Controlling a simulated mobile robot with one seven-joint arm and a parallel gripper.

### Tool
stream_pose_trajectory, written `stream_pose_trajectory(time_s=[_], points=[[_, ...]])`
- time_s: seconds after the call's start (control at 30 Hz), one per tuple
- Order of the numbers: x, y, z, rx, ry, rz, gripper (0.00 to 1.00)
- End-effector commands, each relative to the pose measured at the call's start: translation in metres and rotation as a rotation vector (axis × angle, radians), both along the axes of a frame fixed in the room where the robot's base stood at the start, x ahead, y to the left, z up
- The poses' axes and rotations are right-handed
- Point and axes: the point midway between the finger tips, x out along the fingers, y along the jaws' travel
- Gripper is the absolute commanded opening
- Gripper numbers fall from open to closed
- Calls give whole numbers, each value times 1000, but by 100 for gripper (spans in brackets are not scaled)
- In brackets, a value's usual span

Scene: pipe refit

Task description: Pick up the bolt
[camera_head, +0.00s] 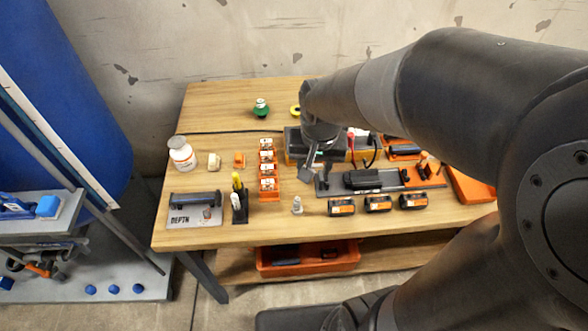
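A small grey piece that looks like the bolt (297,205) stands near the front edge of the wooden table (240,234). It is too small to make out its thread or head clearly. My gripper (307,172) hangs above the table, up and slightly right of the bolt in the picture, and apart from it. Its fingers are small, dark and partly covered by my wrist, so their opening does not show clearly. I see nothing held in it.
An orange rack (269,196) and a black holder (239,208) stand left of the bolt. Several black-and-orange packs, including one (341,207), lie to its right. A grey tray (330,187) is behind. An orange bin (300,267) sits on the lower shelf.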

Motion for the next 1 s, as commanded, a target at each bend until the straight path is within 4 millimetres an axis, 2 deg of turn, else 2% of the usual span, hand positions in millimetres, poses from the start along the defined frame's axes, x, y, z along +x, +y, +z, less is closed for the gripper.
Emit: stream_pose_trajectory(time_s=[0.03,0.1,0.23,0.47,0.8,1.0], points=[[4,6,-14,-4,31,-4,42],[8,13,-30,-7,64,-16,42],[12,23,-51,-12,105,-35,42],[14,29,-71,-19,132,-46,42],[14,29,-115,-18,131,-47,42],[13,30,-125,-18,130,-46,42]])
